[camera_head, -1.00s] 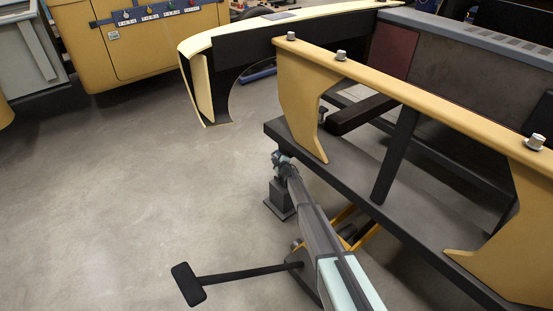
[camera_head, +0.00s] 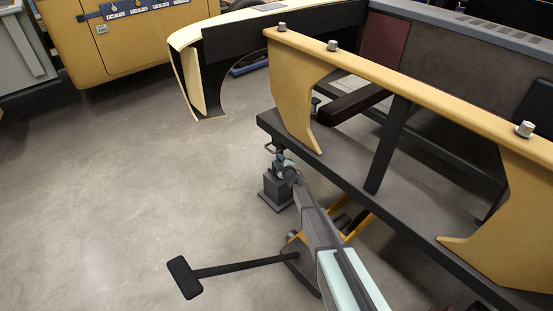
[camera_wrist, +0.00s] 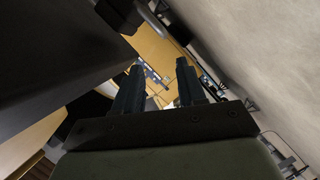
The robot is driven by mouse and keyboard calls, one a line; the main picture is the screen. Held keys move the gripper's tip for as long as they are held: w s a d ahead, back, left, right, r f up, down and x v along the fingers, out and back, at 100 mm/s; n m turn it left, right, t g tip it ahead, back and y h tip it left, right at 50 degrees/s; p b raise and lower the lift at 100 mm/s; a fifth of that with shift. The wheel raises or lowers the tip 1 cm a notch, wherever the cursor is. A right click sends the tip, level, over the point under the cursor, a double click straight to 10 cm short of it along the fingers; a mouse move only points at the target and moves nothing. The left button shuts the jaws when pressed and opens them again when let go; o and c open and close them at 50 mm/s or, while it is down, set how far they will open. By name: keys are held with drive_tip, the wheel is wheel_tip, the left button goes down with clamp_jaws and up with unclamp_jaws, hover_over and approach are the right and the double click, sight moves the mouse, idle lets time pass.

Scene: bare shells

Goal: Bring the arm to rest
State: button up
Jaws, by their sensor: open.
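My arm reaches up from the bottom right in the head view, and my gripper (camera_head: 272,150) is at its far end, small there. It is beside the near left corner of a dark platform (camera_head: 330,143); I cannot tell the exact gap. In the wrist view my gripper (camera_wrist: 158,68) shows two dark fingers standing apart, with nothing seen between them but distant yellow surfaces.
A yellow frame (camera_head: 420,88) stands on the platform. A dark box (camera_head: 277,188) is under my arm's end. A yellow cabinet (camera_head: 125,52) stands behind. The left floor (camera_head: 100,190) is clear.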

drive_tip(key=shift+s+d, duration=0.1)
idle(0.5)
drive_tip(key=s+d+f+m+g+h, duration=0.2)
drive_tip(key=d+f+m+g+h, duration=0.1)
drive_tip(key=d+f+m+h, duration=0.4)
drive_tip(key=s+d+f+m+g+h, duration=0.1)
drive_tip(key=s+d+m+g, duration=0.2)
drive_tip(key=s, duration=0.5)
drive_tip(key=s+d+f+m+g+h, duration=0.1)
drive_tip(key=s+d+g, duration=0.1)
drive_tip(key=s+d, duration=0.35)
drive_tip(key=s+d+m+g, duration=0.2)
drive_tip(key=s+d+g, duration=0.1)
drive_tip(key=s, duration=1.8)
drive_tip(key=s+d+m+g+y, duration=0.1)
drive_tip(key=s+g, duration=0.4)
drive_tip(key=s, duration=1.6)
drive_tip(key=s+d+r+m+g+y, duration=0.1)
drive_tip(key=s+d+m+g, duration=0.2)
drive_tip(key=s, duration=1.8)
drive_tip(key=shift+s+d+g, duration=0.4)
drive_tip(key=shift+d+g, duration=0.4)
drive_tip(key=shift+d, duration=0.4)
